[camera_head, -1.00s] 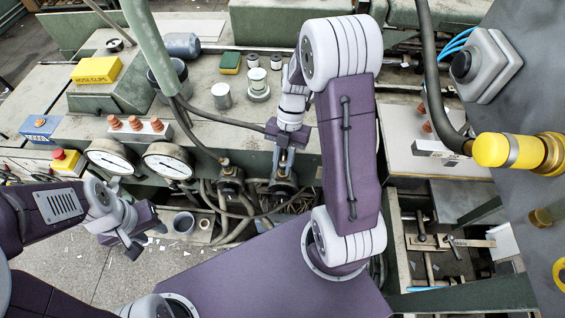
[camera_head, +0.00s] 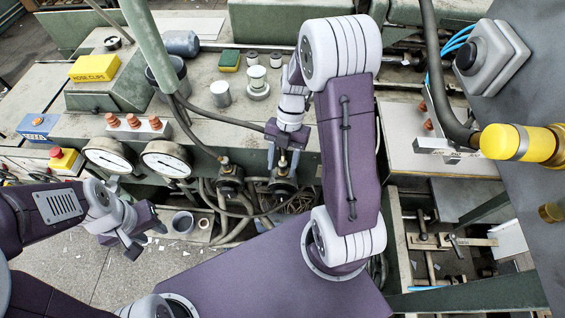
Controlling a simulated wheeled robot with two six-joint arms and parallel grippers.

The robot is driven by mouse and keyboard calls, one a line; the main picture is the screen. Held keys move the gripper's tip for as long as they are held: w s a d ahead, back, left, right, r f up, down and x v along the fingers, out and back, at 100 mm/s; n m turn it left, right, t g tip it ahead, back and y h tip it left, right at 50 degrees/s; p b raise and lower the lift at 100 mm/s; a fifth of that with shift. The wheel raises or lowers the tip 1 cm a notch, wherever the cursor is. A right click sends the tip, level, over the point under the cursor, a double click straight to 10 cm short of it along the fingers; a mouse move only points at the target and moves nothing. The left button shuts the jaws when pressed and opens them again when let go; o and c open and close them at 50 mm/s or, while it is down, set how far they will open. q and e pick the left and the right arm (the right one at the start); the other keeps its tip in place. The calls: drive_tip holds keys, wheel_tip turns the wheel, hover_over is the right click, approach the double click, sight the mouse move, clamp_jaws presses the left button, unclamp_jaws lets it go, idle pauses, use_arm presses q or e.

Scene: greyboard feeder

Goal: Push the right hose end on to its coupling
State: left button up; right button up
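My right gripper (camera_head: 283,158) points down over the right coupling (camera_head: 283,186) on the front of the green bench. Its fingers are apart, with a brass-coloured fitting (camera_head: 283,161) showing between them. The right hose (camera_head: 225,118) is dark and runs from the green post to behind this gripper. Its end is mostly hidden there, and I cannot tell how far it sits on the coupling. The left hose (camera_head: 194,138) reaches the left coupling (camera_head: 230,184), which has a brass top. My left gripper (camera_head: 143,240) is open and empty, low at the left over the floor.
Two pressure gauges (camera_head: 166,159) sit on the bench front, left of the couplings. A yellow box (camera_head: 95,68), a metal cylinder (camera_head: 220,94) and a green-yellow sponge (camera_head: 229,60) stand on the bench. A thick hose with a yellow end (camera_head: 508,142) hangs at the right.

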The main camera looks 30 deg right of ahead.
drive_tip(key=p+v, duration=0.7)
drive_tip(key=v, duration=0.2)
drive_tip(key=shift+r, duration=0.1)
